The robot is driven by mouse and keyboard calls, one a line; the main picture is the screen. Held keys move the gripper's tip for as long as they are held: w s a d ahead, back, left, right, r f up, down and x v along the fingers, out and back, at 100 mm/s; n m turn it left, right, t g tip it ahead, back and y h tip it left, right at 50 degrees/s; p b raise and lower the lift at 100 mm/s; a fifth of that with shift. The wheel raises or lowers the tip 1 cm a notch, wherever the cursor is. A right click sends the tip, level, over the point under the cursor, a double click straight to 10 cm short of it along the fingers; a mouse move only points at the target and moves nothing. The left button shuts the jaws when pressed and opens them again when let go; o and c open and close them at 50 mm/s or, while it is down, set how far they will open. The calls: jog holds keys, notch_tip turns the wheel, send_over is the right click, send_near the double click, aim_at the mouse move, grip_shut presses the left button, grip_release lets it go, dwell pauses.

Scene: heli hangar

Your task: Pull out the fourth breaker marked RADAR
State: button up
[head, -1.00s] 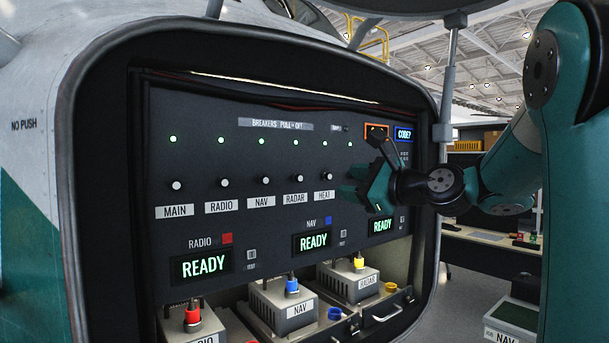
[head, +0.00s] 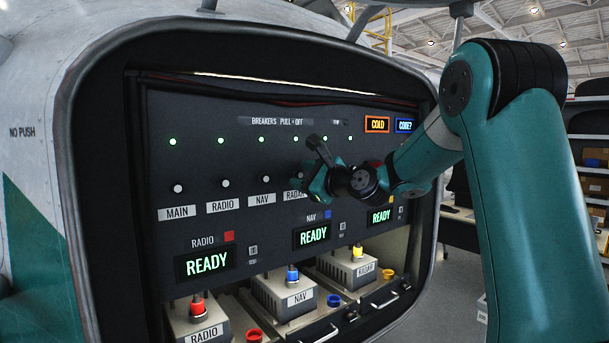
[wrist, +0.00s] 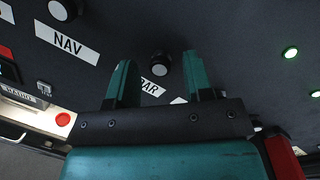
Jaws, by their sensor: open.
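The RADAR breaker is a round pale-capped knob (wrist: 162,64), fourth in the row on the dark panel. In the wrist view it shows in the gap between my fingertips. I cannot tell whether the fingers are around it or short of it; no contact shows. Its white label (wrist: 153,88) is partly hidden by my gripper, leaving the last letters. My gripper (head: 318,180) is open and empty, in front of the panel's RADAR and HEAT area. The NAV breaker (head: 263,182) is to its left, and its label (wrist: 67,43) also shows in the wrist view.
The MAIN (head: 178,188) and RADIO (head: 222,184) knobs are further left. HEAT is hidden behind my gripper. Green lights run above the row. READY displays (head: 312,235) and box units (head: 285,298) are below. A COLD sign (head: 377,124) is at upper right.

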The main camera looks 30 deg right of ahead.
jog(key=shift+c, duration=0.5)
grip_shut()
jog(key=shift+s, duration=0.9)
jog(key=shift+o, duration=0.5)
grip_release()
jog(key=shift+s, duration=0.1)
jog(key=s+d+b, duration=0.3)
jog(key=s+b, duration=0.3)
jog(key=s, duration=1.1)
jog(key=shift+b, duration=0.35)
